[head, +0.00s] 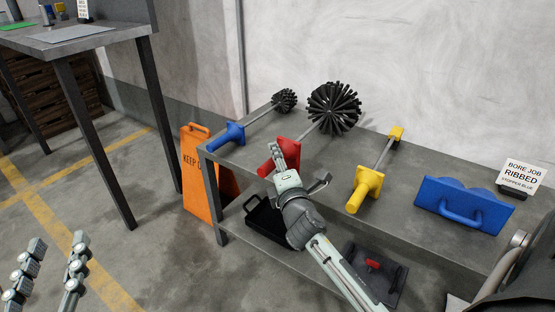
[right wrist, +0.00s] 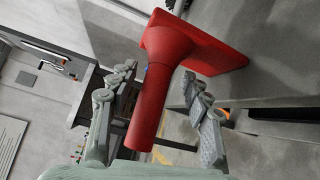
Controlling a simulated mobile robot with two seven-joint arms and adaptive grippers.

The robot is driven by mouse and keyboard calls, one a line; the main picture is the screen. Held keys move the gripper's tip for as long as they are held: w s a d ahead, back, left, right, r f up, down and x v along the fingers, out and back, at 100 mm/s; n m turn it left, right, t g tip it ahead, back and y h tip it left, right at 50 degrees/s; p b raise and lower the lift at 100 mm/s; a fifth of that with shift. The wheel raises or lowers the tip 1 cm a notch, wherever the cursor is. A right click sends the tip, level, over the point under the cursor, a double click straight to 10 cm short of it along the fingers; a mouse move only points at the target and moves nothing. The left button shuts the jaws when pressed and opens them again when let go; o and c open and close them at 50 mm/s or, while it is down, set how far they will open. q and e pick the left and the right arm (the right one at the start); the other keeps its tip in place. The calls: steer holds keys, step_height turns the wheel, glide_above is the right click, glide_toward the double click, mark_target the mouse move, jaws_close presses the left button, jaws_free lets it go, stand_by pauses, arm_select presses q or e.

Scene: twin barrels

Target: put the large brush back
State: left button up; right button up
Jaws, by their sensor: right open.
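The large brush has a round black bristle head (head: 334,108), a thin grey rod and a red handle with a square flange (head: 264,168). It lies on the grey shelf top (head: 400,165), head toward the wall. My right gripper (head: 284,158) is at the red handle and partly hides it. In the right wrist view the red handle (right wrist: 158,90) stands between the open fingers, with gaps visible on both sides. My left gripper (head: 52,262) is open and empty above the floor at the lower left.
A small brush with a blue handle (head: 226,136) and a yellow tool (head: 364,186) lie on either side. A blue block with a handle (head: 462,204) and a "BORE JOB RIBBED" sign (head: 522,174) are to the right. An orange sign (head: 197,175) stands by the shelf's left end.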

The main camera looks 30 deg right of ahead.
steer(key=v, duration=1.2)
